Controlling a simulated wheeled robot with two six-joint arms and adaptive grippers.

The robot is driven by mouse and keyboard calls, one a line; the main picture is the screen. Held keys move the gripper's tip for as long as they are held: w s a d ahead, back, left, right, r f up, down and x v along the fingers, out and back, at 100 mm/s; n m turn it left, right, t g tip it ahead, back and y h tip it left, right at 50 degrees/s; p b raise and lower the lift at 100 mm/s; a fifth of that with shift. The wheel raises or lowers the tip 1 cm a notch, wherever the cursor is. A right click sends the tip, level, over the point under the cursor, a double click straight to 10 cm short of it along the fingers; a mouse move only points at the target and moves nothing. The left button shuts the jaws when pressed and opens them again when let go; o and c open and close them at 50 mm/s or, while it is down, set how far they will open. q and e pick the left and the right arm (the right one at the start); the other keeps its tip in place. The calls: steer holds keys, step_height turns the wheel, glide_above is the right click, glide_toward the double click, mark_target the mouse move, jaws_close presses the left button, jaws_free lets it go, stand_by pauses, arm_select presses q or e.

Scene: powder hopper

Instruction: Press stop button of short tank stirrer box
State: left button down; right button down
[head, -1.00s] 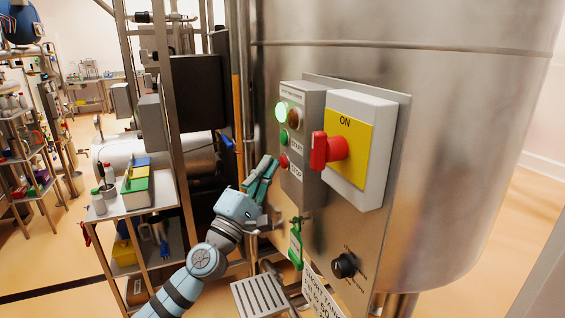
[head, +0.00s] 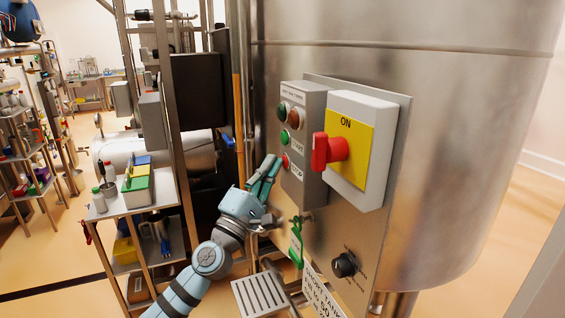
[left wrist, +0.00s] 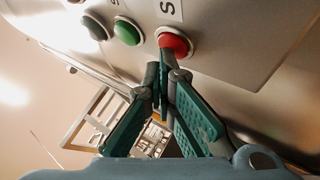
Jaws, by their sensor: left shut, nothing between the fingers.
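The grey stirrer box (head: 309,187) is mounted on a metal plate on the steel tank. It carries a red stop button (head: 286,161), a green start button (head: 285,138), and two lamps at the top, a dark green one (head: 282,107) and a brownish one (head: 299,117), neither lit. My left gripper (head: 273,163) is shut and empty, its fingertips right at the stop button from the left. In the left wrist view the fingertips (left wrist: 160,68) are just at the red stop button (left wrist: 175,42); whether they touch it I cannot tell. My right gripper is not in view.
A white box with a yellow face and red rotary switch (head: 332,151) sits right beside the stirrer box. A black knob (head: 345,265) and a green-handled valve (head: 296,245) are below. A cart (head: 128,207) stands at left.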

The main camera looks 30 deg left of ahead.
arm_select(q)
steer(key=shift+s+a, duration=0.4)
steer(key=shift+s, duration=0.2)
steer(key=shift+b, duration=0.3)
steer(key=s+a+b, duration=0.2)
steer(key=s+b, duration=0.1)
steer(key=s, duration=0.1)
steer(key=shift+s+a, duration=0.1)
steer(key=shift+a, duration=0.3)
